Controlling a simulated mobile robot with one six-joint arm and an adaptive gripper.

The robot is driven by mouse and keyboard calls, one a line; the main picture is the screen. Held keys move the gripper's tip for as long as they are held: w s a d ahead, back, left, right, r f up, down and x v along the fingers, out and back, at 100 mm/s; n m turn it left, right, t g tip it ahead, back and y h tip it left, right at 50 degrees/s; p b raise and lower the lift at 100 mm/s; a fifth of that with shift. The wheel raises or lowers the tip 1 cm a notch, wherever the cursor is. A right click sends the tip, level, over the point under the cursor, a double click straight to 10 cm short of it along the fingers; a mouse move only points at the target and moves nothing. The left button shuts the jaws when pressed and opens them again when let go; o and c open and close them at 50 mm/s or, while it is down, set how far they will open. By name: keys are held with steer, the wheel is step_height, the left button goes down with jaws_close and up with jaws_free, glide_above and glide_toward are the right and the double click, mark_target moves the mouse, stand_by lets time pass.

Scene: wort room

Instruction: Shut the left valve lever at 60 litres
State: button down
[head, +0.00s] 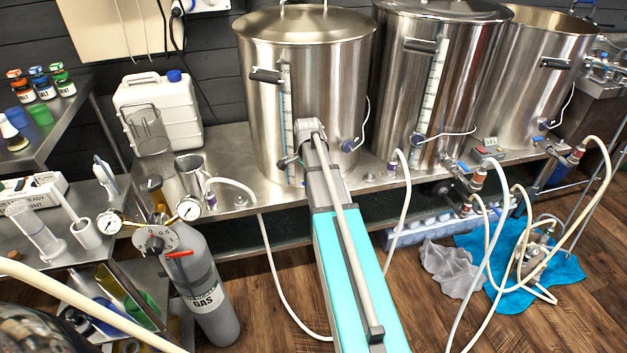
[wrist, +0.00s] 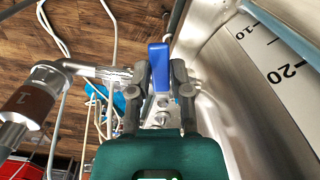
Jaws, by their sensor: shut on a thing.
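The left steel kettle (head: 262,125) stands on the bench in the head view, lidded, with a graduated scale and sight tube (head: 285,100) on its front. The liquid level is too small to read. My arm reaches to its lower front and hides the valve and most of my gripper there. In the wrist view, the blue valve lever (wrist: 159,66) stands between the two dark fingers of my gripper (wrist: 160,78), which is shut on it.
Two more kettles (head: 455,75) (head: 525,85) stand to the right. A gas cylinder (head: 207,295) with gauges stands at front left. Pale hoses (head: 405,215) hang around my arm. A pipe with a brown coupling (wrist: 28,100) lies left of my gripper in the wrist view.

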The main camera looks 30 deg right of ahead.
steer(key=shift+w+d+m, duration=0.1)
steer(key=shift+w+m, duration=0.35)
steer(key=shift+m, duration=0.45)
steer(key=shift+w+m, duration=0.4)
steer(key=shift+m, duration=0.5)
steer(key=c, duration=0.6)
jaws_free()
steer(key=shift+o, duration=0.2)
steer(key=shift+w, duration=0.15)
steer(key=shift+r, duration=0.1)
